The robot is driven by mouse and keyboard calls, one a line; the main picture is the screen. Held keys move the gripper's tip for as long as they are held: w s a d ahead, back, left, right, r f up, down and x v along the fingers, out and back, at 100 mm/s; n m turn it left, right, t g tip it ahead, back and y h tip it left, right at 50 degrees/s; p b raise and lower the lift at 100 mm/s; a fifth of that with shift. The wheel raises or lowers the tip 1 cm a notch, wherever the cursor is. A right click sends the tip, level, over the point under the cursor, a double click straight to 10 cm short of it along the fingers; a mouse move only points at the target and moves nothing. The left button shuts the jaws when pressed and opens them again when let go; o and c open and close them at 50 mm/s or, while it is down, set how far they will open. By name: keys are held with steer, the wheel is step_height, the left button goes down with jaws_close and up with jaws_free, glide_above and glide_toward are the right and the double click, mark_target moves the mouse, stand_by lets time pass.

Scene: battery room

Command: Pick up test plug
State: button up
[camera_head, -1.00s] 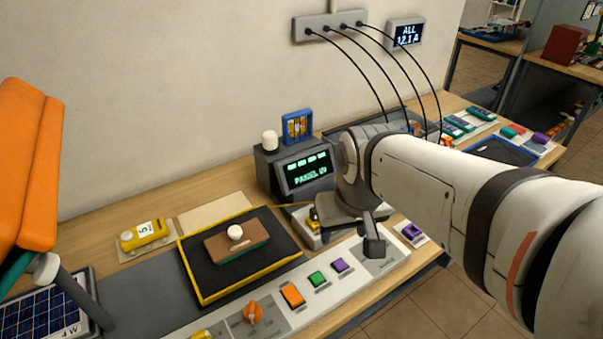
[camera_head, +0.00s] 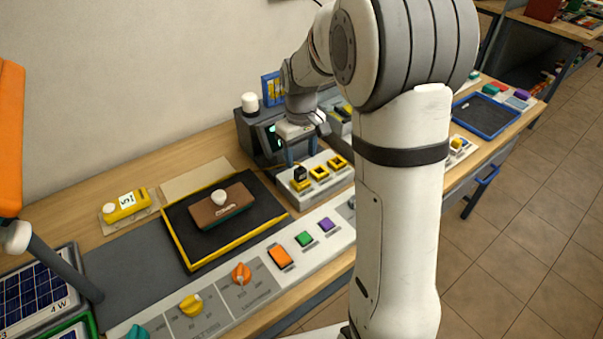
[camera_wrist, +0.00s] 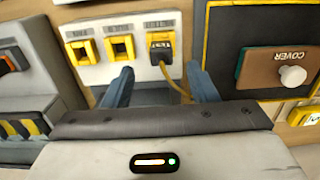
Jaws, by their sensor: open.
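The test plug (camera_wrist: 160,51) is a black plug labelled TEST, seated in a yellow-rimmed socket, with a yellow cable running from it. In the head view the plug (camera_head: 300,173) stands in the leftmost socket of a white socket block (camera_head: 328,187). My gripper (camera_wrist: 162,85) is open and empty, its blue fingers spread apart. The plug is beyond the fingertips in the wrist view, roughly between them but a little toward the right finger. In the head view my gripper (camera_head: 300,160) is close beside the plug, above the back of the block.
Two empty yellow sockets (camera_wrist: 120,47) are beside the plug. A black tray with yellow edging (camera_head: 178,236) holds a brown cover (camera_head: 226,205). A dark display unit (camera_head: 258,135) stands behind the block. A panel of buttons and knobs (camera_head: 310,255) runs along the front.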

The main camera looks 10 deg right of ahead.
mark_target(300, 169)
step_height(300, 169, down, 6)
steer(key=shift+a+f+p, duration=0.1)
steer(key=shift+f+p, duration=0.05)
steer(key=shift+p, duration=0.5)
steer(key=shift+c, duration=0.2)
